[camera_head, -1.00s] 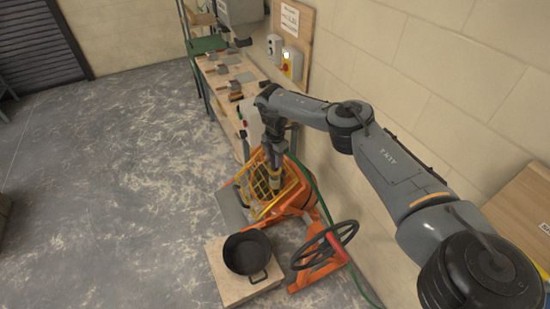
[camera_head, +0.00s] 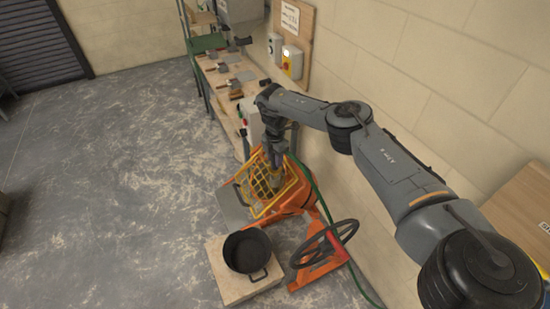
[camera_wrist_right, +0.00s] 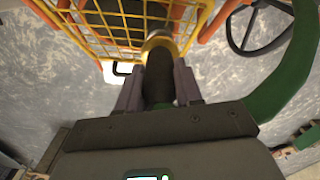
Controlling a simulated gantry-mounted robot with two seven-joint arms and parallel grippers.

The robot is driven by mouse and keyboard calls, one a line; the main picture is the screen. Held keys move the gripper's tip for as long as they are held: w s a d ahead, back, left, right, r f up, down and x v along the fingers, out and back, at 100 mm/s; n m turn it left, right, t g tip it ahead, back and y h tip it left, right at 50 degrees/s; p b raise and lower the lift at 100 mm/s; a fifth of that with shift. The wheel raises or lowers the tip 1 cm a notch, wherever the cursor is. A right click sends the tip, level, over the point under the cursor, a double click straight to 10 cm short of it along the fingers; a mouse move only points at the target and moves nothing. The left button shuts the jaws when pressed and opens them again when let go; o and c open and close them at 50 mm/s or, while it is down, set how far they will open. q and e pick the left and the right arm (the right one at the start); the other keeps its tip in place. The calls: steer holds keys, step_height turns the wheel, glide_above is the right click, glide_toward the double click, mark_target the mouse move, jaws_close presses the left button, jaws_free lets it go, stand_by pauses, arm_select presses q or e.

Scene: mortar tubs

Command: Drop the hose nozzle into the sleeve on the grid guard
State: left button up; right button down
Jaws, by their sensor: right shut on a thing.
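The hose nozzle is a dark body (camera_wrist_right: 159,78) with a yellow ring and bright metal near its far end in the right wrist view. My right gripper (camera_wrist_right: 158,88) is shut on it, one finger on each side. In the head view this gripper (camera_head: 276,152) points down over the yellow grid guard (camera_head: 256,187) of the orange mixer. The guard's yellow bars (camera_wrist_right: 105,35) also fill the upper part of the wrist view. The nozzle's far end is at the guard's edge. I cannot tell whether the yellow ring there is the sleeve or part of the nozzle. My left gripper is out of view.
A black tub (camera_head: 247,251) stands on a wooden board (camera_head: 231,287) in front of the mixer. A dark handwheel (camera_head: 324,245) is to its right. A green hose (camera_head: 321,195) runs along the wall. A bench with trowels (camera_head: 225,75) stands behind. The floor at left is clear.

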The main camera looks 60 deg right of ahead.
steer(key=shift+f+b, duration=0.3)
steer(key=shift+f, duration=0.05)
steer(key=shift+f, duration=0.25)
steer(key=shift+f+b, duration=0.45)
steer(key=shift+f, duration=0.2)
stand_by(0.4)
steer(key=shift+f+b, duration=0.45)
steer(key=shift+f, duration=0.1)
steer(key=c, duration=0.7)
jaws_free()
